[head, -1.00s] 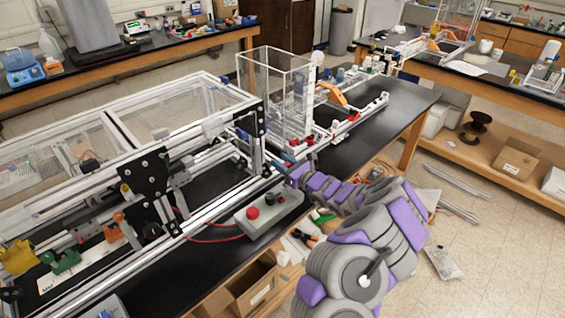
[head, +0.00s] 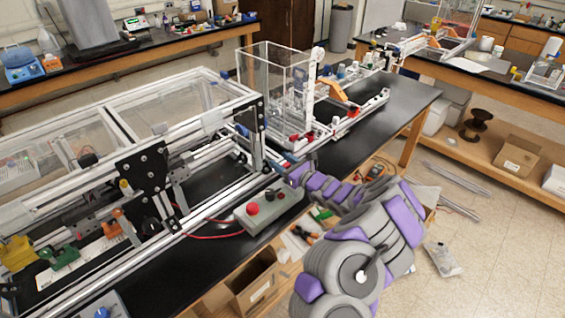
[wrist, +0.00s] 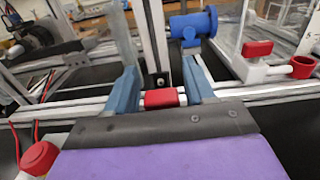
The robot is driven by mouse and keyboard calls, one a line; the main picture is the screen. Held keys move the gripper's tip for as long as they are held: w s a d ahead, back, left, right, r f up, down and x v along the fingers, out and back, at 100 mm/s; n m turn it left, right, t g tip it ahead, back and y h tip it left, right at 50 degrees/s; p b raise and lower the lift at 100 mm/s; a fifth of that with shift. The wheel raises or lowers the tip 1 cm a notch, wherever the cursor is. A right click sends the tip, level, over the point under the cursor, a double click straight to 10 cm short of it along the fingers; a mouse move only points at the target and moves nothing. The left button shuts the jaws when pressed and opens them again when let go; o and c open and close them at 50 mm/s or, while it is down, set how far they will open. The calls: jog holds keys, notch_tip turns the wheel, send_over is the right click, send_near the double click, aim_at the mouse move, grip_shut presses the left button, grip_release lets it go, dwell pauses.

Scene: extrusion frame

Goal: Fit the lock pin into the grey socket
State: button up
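My gripper (wrist: 161,80) has two blue-grey fingers standing apart in the wrist view. A small red block (wrist: 163,98) lies between them, close to both. I cannot tell whether they press on it, or whether it is part of the lock pin. In the head view my gripper (head: 298,170) is at the front rail of the extrusion frame (head: 213,207), beyond the grey control box. A dark bracket with a round fastener (wrist: 160,80) is just behind the red block. I cannot make out the grey socket for certain.
A blue flanged part (wrist: 193,25) stands behind the right finger. Another red block (wrist: 257,50) and a red ring (wrist: 303,67) are at the right. The grey control box (head: 268,207) with its red button is close to my arm. Clear acrylic panels stand behind.

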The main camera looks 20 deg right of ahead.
jog(key=shift+o, duration=1)
jog(key=p+v, duration=0.3)
jog(key=v, duration=1.4)
jog(key=shift+s+d, duration=0.1)
